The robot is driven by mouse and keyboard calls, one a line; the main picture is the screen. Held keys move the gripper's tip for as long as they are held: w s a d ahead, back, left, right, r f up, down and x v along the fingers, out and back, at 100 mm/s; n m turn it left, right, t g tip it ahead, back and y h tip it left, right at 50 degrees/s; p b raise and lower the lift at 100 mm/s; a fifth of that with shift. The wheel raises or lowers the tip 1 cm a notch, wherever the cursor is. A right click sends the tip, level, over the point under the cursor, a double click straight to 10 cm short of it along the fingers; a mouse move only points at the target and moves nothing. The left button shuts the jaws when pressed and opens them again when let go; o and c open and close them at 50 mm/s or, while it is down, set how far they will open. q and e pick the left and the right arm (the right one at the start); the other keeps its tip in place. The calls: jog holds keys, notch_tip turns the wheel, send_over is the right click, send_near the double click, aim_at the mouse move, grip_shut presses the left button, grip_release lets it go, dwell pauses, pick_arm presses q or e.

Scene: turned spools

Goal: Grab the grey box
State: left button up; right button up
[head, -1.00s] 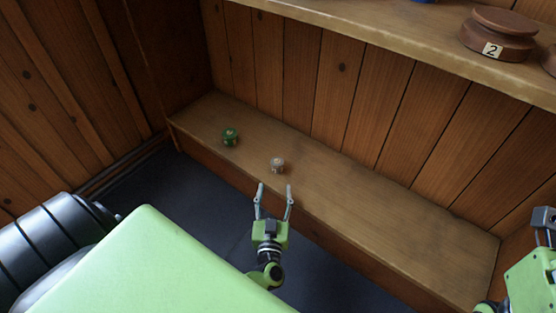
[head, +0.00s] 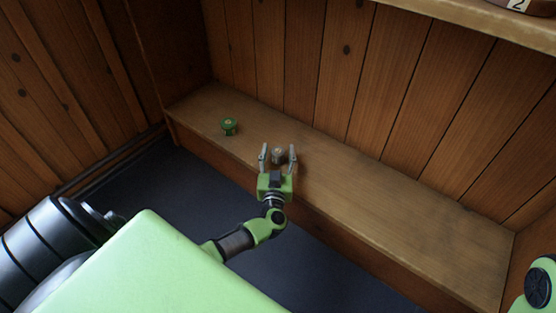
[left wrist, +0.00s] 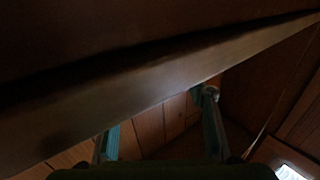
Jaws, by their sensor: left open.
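A small grey object (head: 278,156), the only grey thing on the low wooden shelf, looks rounded; I cannot tell for sure that it is a box. My left gripper (head: 278,149) is open, one finger on each side of it in the head view. Whether the fingers touch it cannot be told. The gripper's body hides its near side. The left wrist view is dark and shows the two fingers (left wrist: 160,125) spread apart, with a small pale shape by the right fingertip that I cannot identify. My right gripper is out of view.
A green spool (head: 229,126) stands left of the grey object on the low shelf (head: 400,210). The shelf's right part is bare. An upper shelf (head: 470,28) carries a dark brown turned piece at the top right. Plank walls stand behind and left.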

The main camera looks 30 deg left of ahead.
pick_arm(q)
jog(key=shift+w+a, duration=0.15)
jog(key=shift+w, duration=0.1)
jog(key=c, duration=1)
jog(key=shift+r, duration=0.15)
